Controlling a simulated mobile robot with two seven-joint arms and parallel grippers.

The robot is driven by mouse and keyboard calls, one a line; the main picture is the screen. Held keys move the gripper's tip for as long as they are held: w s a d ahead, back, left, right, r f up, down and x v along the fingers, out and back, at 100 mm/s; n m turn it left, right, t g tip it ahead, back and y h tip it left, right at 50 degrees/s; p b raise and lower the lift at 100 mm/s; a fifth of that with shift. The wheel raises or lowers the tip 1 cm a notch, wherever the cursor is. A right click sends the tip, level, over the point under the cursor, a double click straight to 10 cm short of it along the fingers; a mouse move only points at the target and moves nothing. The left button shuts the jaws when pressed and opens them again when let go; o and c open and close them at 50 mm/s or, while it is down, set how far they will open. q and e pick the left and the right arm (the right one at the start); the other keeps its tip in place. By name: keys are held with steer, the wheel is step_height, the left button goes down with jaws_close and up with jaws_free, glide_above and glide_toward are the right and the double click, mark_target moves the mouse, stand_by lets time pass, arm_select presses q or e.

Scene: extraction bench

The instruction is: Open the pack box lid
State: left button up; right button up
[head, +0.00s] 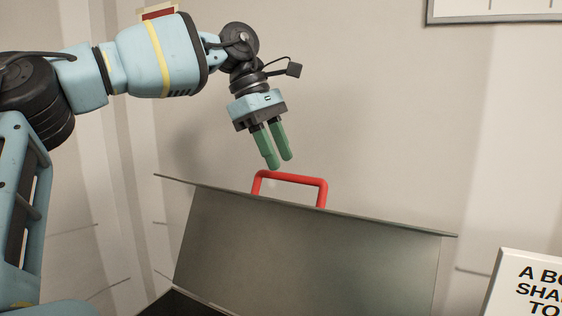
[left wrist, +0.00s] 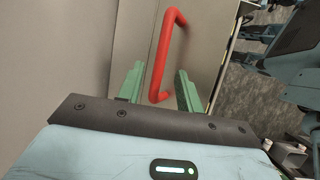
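The pack box lid (head: 310,250) is a grey panel in the head view. It stands raised and tilted, with its broad face towards me. A red handle (head: 292,178) sticks up behind its top edge. My left gripper (head: 280,163) is just above the handle, its green fingers apart and pointing down. In the left wrist view the red handle (left wrist: 164,55) shows between the spread fingers of the left gripper (left wrist: 160,72); nothing appears clamped. The box's dark inside (head: 175,304) shows at the bottom edge; most of the box is out of frame. My right gripper is not in view.
A white sign (head: 530,285) with black letters stands at the lower right. A plain wall (head: 390,110) is behind the lid, with a framed board (head: 495,10) at the top right. The space above the lid's right half is clear.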

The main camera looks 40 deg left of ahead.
arm_select(q)
steer(key=shift+x, duration=1.35)
steer(key=shift+c, duration=0.4)
jaws_close()
